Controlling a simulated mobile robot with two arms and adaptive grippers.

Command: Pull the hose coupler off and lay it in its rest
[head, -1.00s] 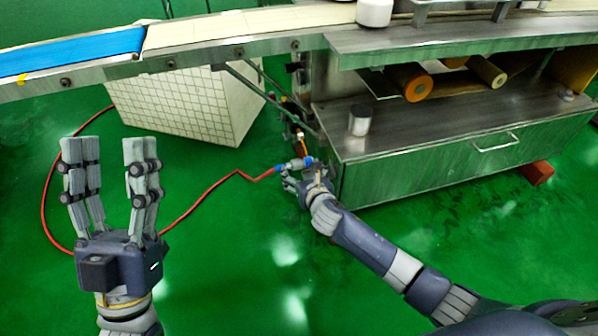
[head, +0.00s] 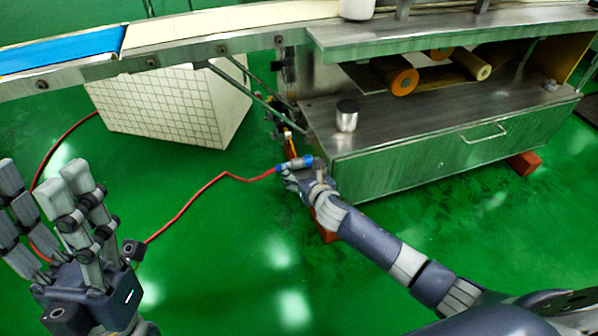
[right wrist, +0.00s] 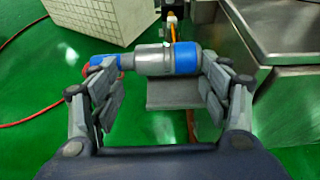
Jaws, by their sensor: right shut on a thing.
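The hose coupler (head: 296,163) is a grey metal cylinder with blue ends on a red hose (head: 200,192). In the right wrist view the coupler (right wrist: 155,61) lies across the picture, between the two finger groups. My right gripper (right wrist: 160,66) is shut on it, beside the machine's lower left corner. A grey plate (right wrist: 174,95) shows below and behind the coupler; I cannot tell whether it is the rest. Whether the coupler still touches a fitting is not clear. My left gripper (head: 42,178) is open and empty at the left, above the floor.
The steel machine cabinet (head: 420,160) stands just right of the coupler. A conveyor (head: 180,50) runs overhead across the back, with a white tiled block (head: 170,105) beneath. A metal cup (head: 347,116) stands on the cabinet ledge. The green floor in front is mostly clear.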

